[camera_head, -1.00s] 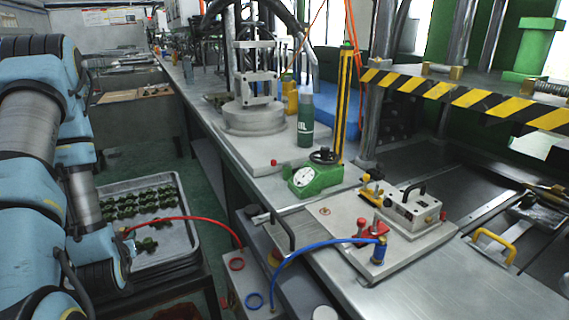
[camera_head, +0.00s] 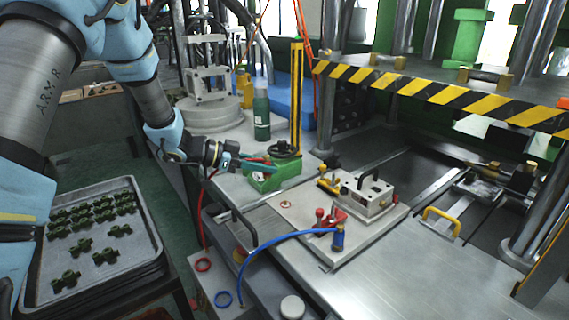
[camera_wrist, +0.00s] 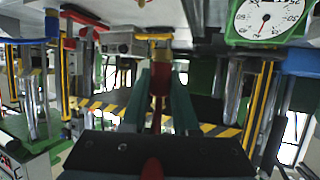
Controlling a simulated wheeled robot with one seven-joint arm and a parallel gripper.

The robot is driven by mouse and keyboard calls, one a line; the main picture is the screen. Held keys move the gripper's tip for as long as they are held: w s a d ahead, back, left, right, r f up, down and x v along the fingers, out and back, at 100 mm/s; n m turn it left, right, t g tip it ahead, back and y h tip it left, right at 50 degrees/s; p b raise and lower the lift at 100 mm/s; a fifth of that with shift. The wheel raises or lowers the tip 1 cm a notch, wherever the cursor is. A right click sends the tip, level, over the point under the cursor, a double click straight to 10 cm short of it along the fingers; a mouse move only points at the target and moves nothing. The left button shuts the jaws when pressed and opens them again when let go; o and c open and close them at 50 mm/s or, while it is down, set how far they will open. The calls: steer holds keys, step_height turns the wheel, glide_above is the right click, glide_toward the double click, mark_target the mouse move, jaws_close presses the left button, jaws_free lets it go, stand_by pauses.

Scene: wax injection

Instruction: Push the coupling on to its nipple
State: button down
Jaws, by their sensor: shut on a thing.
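My gripper (camera_head: 262,162) is shut on the red coupling, with its teal fingers one on each side. In the wrist view the coupling (camera_wrist: 158,82) shows as a red body with a brass-coloured end between the fingers. The red hose (camera_head: 205,215) hangs from the gripper to the grey box below the bench. In the head view the gripper is beside the green gauge block, left of the mould plate (camera_head: 300,232). A small brass fitting (camera_head: 286,204) sits on that plate, apart from the coupling; I cannot tell whether it is the nipple.
A blue coupling (camera_head: 338,240) with a blue hose stands at the plate's front, near red clamps (camera_head: 328,218). The striped press bar (camera_head: 440,95) crosses the right.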

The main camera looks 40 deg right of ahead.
steer(key=s+d+m+g, duration=0.1)
steer(key=s+m+g+y, duration=0.1)
steer(key=s, duration=0.1)
steer(key=s+d+r+m+g, duration=0.1)
steer(key=shift+s+d+y, duration=0.35)
steer(key=shift+y, duration=0.05)
steer(key=shift+r+p, duration=0.1)
steer(key=shift+p, duration=0.35)
steer(key=b, duration=0.3)
glide_above(284, 201)
steer(key=shift+f, duration=2.8)
steer(key=shift+p, duration=0.85)
steer(key=shift+f+b, duration=0.75)
steer(key=shift+f, duration=0.85)
steer(key=c, duration=0.6)
jaws_free()
